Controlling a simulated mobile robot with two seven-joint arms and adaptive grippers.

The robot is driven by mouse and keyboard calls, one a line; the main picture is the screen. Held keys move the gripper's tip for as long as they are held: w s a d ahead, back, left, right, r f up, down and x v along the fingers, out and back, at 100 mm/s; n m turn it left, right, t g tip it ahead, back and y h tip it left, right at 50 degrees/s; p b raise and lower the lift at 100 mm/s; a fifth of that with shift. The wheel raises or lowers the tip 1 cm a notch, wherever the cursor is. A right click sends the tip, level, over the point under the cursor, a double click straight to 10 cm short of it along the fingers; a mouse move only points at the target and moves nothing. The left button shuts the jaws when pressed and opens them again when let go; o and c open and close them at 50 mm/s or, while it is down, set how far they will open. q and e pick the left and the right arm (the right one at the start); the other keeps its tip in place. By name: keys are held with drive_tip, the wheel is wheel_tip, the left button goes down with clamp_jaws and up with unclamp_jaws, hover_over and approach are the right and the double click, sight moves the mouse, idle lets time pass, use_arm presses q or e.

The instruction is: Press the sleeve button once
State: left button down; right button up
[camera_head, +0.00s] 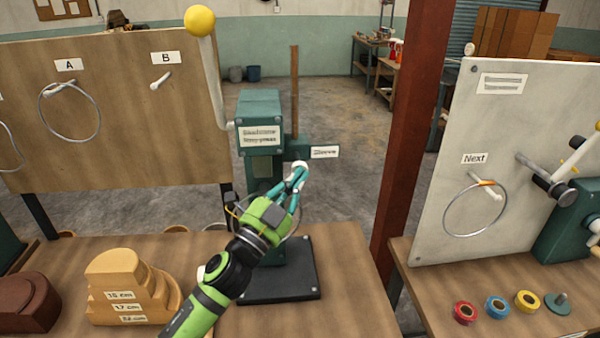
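The green press (259,108) stands on a dark base plate (285,284) on the wooden table. A short arm on its right side carries a small sign reading "Sleeve" (324,152). A white round button (298,166) sits just below and left of that sign. My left gripper (297,181) reaches up from below, with its teal fingers converging at the button. The fingertips look together and overlap the button's lower edge in the picture; whether they touch it I cannot tell. The gripper hides part of the press column. My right gripper is out of view.
A white lever with a yellow ball (199,20) rises left of the press. Stepped wooden blocks (125,285) stand at front left. A board with hoops (120,110) is behind. A red post (415,120) and a grey panel (520,120) stand to the right.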

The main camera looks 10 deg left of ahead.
use_arm(q)
drive_tip(key=shift+w+a, duration=0.15)
drive_tip(key=shift+w, duration=0.3)
idle(0.6)
drive_tip(key=shift+s+d, duration=0.15)
drive_tip(key=shift+s, duration=0.45)
drive_tip(key=shift+s+d, duration=0.15)
drive_tip(key=shift+s, duration=0.45)
drive_tip(key=shift+s+d, duration=0.1)
drive_tip(key=shift+s+d+p, duration=0.2)
drive_tip(key=shift+s+p, duration=0.05)
drive_tip(key=shift+s, duration=0.5)
drive_tip(key=shift+s+d+p, duration=0.2)
drive_tip(key=shift+s+d, duration=0.05)
drive_tip(key=shift+s, duration=0.55)
drive_tip(key=shift+s+d+p, duration=0.2)
drive_tip(key=shift+s+p, duration=0.05)
drive_tip(key=shift+s, duration=0.5)
